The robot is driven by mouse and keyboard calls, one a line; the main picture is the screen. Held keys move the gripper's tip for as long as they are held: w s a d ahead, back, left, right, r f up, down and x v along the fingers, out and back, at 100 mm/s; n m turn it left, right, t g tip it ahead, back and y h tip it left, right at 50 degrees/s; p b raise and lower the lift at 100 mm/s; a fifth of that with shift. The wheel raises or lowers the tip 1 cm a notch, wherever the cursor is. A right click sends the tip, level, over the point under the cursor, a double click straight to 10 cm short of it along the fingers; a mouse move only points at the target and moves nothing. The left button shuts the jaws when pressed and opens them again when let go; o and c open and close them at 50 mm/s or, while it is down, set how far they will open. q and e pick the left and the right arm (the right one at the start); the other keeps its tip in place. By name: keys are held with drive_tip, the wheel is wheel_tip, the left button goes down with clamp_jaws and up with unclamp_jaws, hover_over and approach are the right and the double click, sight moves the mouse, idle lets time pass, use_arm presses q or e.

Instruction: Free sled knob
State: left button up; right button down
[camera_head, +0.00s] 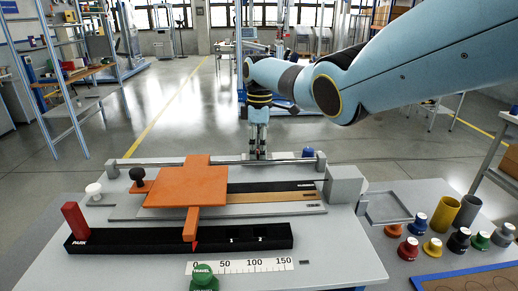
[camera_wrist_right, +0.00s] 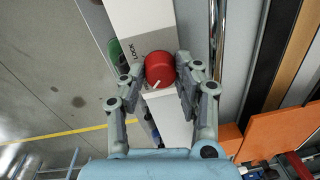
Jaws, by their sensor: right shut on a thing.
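A red knob (camera_wrist_right: 160,68) with a white pointer line sits on a pale block marked LOCK (camera_wrist_right: 140,18) in the right wrist view. My right gripper (camera_wrist_right: 161,76) is shut on it, one finger on each side. In the head view my right gripper (camera_head: 258,154) reaches down behind the silver rail at the far side of the fixture, and the red knob cannot be made out there. The orange sled (camera_head: 180,186) lies over the left part of the black and wooden strips, its pointer at the scale's 0 end. My left gripper is out of view.
A green TRAVEL knob (camera_head: 204,278) stands at the front, below a white scale (camera_head: 240,265). A red block (camera_head: 75,221) marks PARK. Several coloured knobs and cups, including a yellow cup (camera_head: 443,214), stand at right beside an empty grey tray (camera_head: 389,207).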

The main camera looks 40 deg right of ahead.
drive_tip(key=shift+r, duration=0.1)
drive_tip(key=c, duration=0.9)
unclamp_jaws()
drive_tip(key=shift+c, duration=0.2)
wheel_tip(320, 180, up, 12)
drive_tip(key=shift+w+d, duration=0.3)
drive_tip(key=shift+d, duration=0.05)
